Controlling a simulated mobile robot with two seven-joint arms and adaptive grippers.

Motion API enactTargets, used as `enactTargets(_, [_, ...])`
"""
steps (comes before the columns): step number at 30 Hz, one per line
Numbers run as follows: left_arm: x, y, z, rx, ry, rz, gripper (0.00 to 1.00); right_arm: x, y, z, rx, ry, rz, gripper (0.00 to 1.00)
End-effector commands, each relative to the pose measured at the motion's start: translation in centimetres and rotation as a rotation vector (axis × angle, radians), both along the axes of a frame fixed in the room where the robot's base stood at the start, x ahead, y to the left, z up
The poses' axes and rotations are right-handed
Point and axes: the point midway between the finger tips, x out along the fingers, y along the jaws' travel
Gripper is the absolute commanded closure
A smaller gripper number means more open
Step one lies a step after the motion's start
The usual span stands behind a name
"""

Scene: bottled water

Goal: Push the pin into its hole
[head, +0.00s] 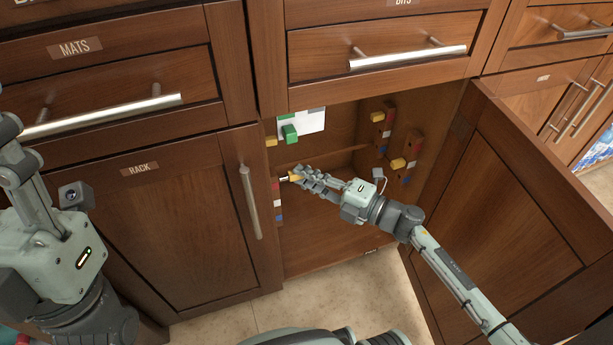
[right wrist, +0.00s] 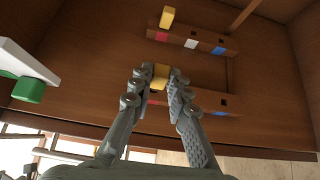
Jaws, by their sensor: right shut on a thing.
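My right gripper (head: 297,176) reaches into the open cabinet. It is shut on a yellow pin (right wrist: 160,76), seen between the fingertips in the right wrist view. The pin points toward a wooden strip (head: 277,203) with red, white and blue marks on the left inner wall. In the right wrist view this strip (right wrist: 208,107) lies just behind the pin and is partly hidden by the fingers. Whether the pin's tip is in a hole is hidden. My left gripper (head: 16,150) is at the left edge, partly cut off, its fingertips unclear.
Another yellow pin (right wrist: 167,17) sticks out of the upper strip (right wrist: 190,42). Two more yellow pins (head: 377,117) (head: 398,163) stand on right-wall strips. A white panel (head: 312,121) with a green block (head: 289,133) is above the gripper. The open door (head: 530,190) flanks my right arm.

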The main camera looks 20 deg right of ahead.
Motion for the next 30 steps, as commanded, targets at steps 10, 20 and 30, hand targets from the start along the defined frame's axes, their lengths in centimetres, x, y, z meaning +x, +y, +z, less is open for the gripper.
enactTargets(10, [0.0,0.0,0.1,0.000,0.000,0.000,0.60,0.0,0.1,0.0,0.003,-0.003,0.000,1.00])
enactTargets(20, [0.0,0.0,0.3,0.000,0.000,0.000,0.60,0.0,0.7,0.1,0.003,-0.004,-0.001,1.00])
enactTargets(30, [0.0,0.0,0.5,0.000,0.000,0.000,0.60,0.0,1.6,0.1,0.004,-0.003,0.000,1.00])
